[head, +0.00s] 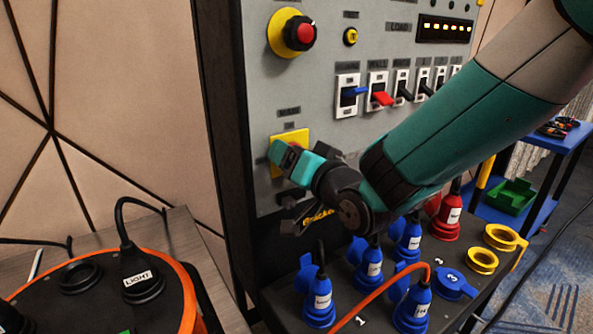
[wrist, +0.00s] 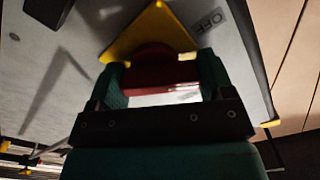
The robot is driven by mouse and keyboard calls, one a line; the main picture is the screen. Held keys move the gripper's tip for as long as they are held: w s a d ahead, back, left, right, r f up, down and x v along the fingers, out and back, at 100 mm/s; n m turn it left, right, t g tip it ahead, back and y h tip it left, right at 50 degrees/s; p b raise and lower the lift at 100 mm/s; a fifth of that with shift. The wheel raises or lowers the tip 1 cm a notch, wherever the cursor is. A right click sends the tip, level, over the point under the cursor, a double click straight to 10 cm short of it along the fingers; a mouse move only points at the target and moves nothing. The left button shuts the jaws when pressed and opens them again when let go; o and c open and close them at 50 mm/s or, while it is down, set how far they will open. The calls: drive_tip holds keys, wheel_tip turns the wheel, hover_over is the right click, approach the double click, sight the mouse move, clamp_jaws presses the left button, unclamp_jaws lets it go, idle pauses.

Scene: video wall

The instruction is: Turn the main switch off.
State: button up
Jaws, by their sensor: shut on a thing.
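The main switch has a yellow plate (head: 289,137) on the lower left of the grey panel, mostly covered by my gripper in the head view. In the wrist view the yellow plate (wrist: 150,30) appears tilted behind a dark red handle (wrist: 155,68). My gripper (head: 284,158) is at the switch, and its two green fingers (wrist: 162,78) are shut on the red handle, one on each side. An OFF label (wrist: 208,20) is beside the plate in the wrist view. The exact angle of the handle is hard to tell.
A row of levers, including a blue one (head: 354,91) and a red one (head: 383,98), is to the right. Blue plugs (head: 319,302) and an orange cable (head: 375,291) are below my arm. A round black-and-orange unit (head: 190,295) stands lower left.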

drive_tip(key=n+b, duration=0.2)
drive_tip(key=n, duration=0.1)
drive_tip(key=shift+f+n+b, duration=0.3)
drive_tip(key=shift+f, duration=0.05)
drive_tip(key=shift+r+n+b, duration=0.1)
drive_tip(key=shift+n+b, duration=0.75)
drive_tip(key=shift+n, duration=0.35)
drive_tip(key=o, duration=0.9)
drive_tip(key=shift+b+v, duration=4.5)
drive_tip(key=shift+v, duration=4.2)
